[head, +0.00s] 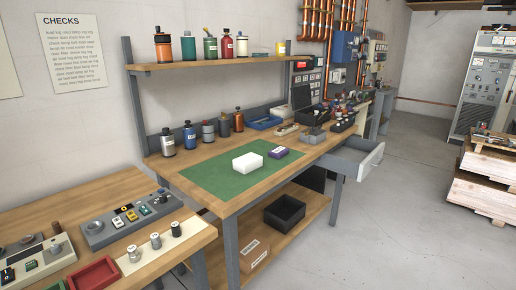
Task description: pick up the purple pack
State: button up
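The purple pack (279,152) is a small, flat purple box. It lies on the green mat (215,178) on the wooden workbench, near the mat's right side. A larger white block (248,162) sits on the mat just left of the pack and nearer the camera. A narrow gap appears to lie between the two. My gripper is not in this view.
Bottles (190,138) line the bench's back, below a shelf (220,64). A blue tray (264,122) and black bins stand farther right. An open drawer (363,158) juts out right. Another table (140,250) with control boxes is near left.

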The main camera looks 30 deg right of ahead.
aim_at(278, 153)
jog(key=i+l+u, duration=0.3)
jog(key=i+l, duration=0.15)
jog(key=l, duration=0.15)
jog(key=i+l+u, duration=0.3)
jog(key=l, duration=0.35)
jog(key=i+l+u, duration=0.15)
jog(key=l, duration=0.2)
jog(key=i+l+u, duration=0.15)
jog(key=l, duration=0.25)
